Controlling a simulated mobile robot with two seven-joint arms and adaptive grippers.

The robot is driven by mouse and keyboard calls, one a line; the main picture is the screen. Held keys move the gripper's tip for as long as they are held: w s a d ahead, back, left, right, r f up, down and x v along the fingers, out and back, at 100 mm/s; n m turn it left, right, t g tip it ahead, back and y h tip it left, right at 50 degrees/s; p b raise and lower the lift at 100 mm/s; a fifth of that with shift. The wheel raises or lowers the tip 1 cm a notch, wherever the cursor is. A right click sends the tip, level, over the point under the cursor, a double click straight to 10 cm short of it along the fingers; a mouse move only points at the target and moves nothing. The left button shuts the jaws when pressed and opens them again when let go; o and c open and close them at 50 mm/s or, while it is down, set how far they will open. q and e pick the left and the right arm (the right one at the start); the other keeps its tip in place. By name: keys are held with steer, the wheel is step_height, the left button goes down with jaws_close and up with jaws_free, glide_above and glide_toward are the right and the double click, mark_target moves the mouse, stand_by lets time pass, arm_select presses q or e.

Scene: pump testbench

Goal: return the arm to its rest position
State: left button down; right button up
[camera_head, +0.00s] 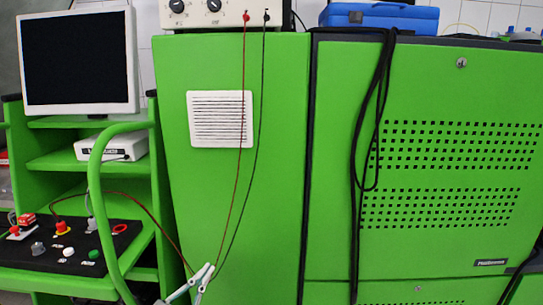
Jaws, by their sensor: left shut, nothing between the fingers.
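My left gripper (206,270) shows only in part at the bottom edge, left of centre. Its pale grey fingers point up and come together at the tips, shut with nothing between them. It is in front of the lower part of the green cabinet (275,180). A red and a black wire run down to about where the fingertips are; I cannot tell whether they touch. The rest of the left arm is out of the picture or cannot be made out. My right gripper is not in view.
A control panel (72,247) with several buttons and a curved green rail (97,200) stand at the left, below a monitor (78,62). A black cable (357,180) hangs down the cabinet front. A blue case (380,17) lies on top.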

arm_select(q)
steer(key=s+a+f+n+g+y, duration=0.2)
steer(key=s+f+n+g, duration=0.1)
steer(key=s+f, duration=0.9)
steer(key=s+a+f+n+g+y, duration=0.2)
steer(key=s+f+n+g+y, duration=0.1)
steer(key=s+f, duration=0.9)
step_height(320, 180, down, 5)
steer(key=shift+f+g, duration=0.2)
steer(key=shift+g, duration=0.7)
